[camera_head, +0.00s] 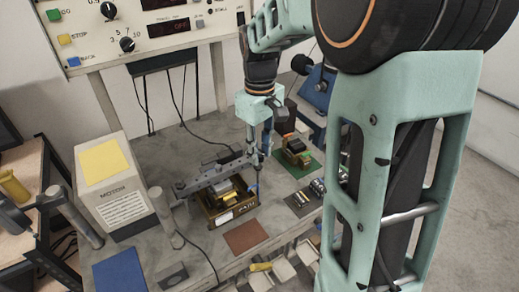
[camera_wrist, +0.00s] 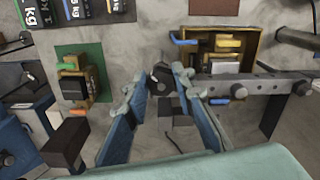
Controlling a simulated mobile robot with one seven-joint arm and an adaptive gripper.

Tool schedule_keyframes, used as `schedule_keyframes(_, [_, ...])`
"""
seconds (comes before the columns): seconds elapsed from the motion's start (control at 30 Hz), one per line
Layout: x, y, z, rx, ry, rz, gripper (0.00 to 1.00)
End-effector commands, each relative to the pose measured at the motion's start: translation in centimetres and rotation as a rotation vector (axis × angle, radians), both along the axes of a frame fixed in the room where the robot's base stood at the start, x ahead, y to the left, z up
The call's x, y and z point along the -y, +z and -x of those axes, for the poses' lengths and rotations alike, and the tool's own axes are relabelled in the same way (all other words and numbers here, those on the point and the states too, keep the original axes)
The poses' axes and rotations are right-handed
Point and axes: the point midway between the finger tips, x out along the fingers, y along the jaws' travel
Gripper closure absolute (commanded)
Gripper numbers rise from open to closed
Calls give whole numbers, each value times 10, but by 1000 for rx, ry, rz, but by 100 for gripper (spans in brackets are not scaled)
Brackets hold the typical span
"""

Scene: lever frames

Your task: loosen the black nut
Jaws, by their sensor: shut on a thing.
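A grey lever bar with holes (camera_head: 212,176) spans above the bench; it also shows in the wrist view (camera_wrist: 262,84). A dark nut (camera_wrist: 160,75) shows at the bar's left end in the wrist view, between the two blue fingertips. My gripper (camera_wrist: 161,72) is shut on this nut, with one finger on each side. In the head view my gripper (camera_head: 258,154) points down at the far right end of the bar, and the nut is hidden there by the fingers.
An open brown box with yellow and grey blocks (camera_head: 221,215) sits under the bar. A transformer-like part on a green mat (camera_head: 309,166) stands right of my gripper. A bare brown mat (camera_head: 245,237) lies in front.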

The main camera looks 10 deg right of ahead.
Motion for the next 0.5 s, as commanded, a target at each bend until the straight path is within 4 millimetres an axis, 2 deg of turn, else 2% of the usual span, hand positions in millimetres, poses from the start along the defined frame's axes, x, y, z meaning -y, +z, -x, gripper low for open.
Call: schedule_keyframes(0.5, [0, 1, -1, 3, 45, 1, 100])
